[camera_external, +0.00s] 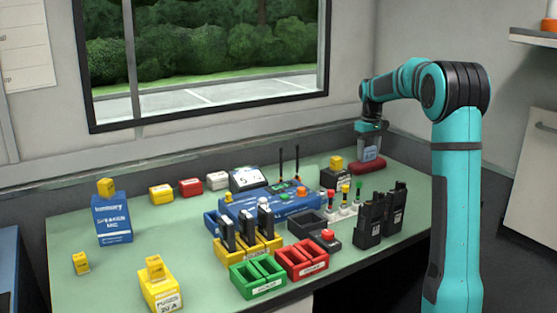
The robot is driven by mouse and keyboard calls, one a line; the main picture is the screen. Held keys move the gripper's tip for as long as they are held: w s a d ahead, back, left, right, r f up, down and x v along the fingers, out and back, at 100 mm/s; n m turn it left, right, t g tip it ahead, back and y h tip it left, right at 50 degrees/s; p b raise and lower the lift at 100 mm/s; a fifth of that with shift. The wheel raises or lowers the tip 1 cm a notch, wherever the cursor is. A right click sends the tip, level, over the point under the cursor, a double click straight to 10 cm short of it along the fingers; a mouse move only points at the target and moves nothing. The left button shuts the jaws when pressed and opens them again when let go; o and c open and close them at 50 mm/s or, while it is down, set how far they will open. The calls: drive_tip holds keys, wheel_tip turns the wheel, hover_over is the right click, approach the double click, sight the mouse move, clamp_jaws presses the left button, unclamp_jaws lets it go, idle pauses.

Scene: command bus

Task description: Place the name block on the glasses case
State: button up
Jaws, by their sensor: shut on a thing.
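The glasses case (368,168) is a dark red, rounded case lying at the back right of the green table. My gripper (369,153) points down directly over it and is shut on a small block, which I take to be the name block. The block is mostly hidden by the fingers, and its face cannot be read. My fingertips are very close to the top of the case; I cannot tell whether the block touches it.
A dark box with a yellow block (336,163) on top stands just left of the case. Black radios (370,219) stand in front. The left table area has free room.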

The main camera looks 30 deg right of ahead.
drive_tip(key=o, duration=1)
drive_tip(key=shift+c, duration=0.2)
wheel_tip(320, 180, up, 12)
drive_tip(key=shift+r, duration=0.15)
drive_tip(key=s+a+r+t+h, duration=0.1)
drive_tip(key=s+a+r+t, duration=0.4)
drive_tip(key=a, duration=0.6)
drive_tip(key=s+a+r+t+h, duration=0.1)
drive_tip(key=s+a+r+t, duration=0.3)
drive_tip(key=s+a+r, duration=0.5)
drive_tip(key=s+a+f+t+y, duration=0.1)
drive_tip(key=s+a+t, duration=0.3)
drive_tip(key=s+a, duration=0.3)
drive_tip(key=s+a+f+t+y, duration=0.1)
drive_tip(key=s+a+t, duration=0.3)
drive_tip(key=s+a, duration=0.3)
drive_tip(key=s, duration=0.5)
drive_tip(key=shift+f, duration=0.2)
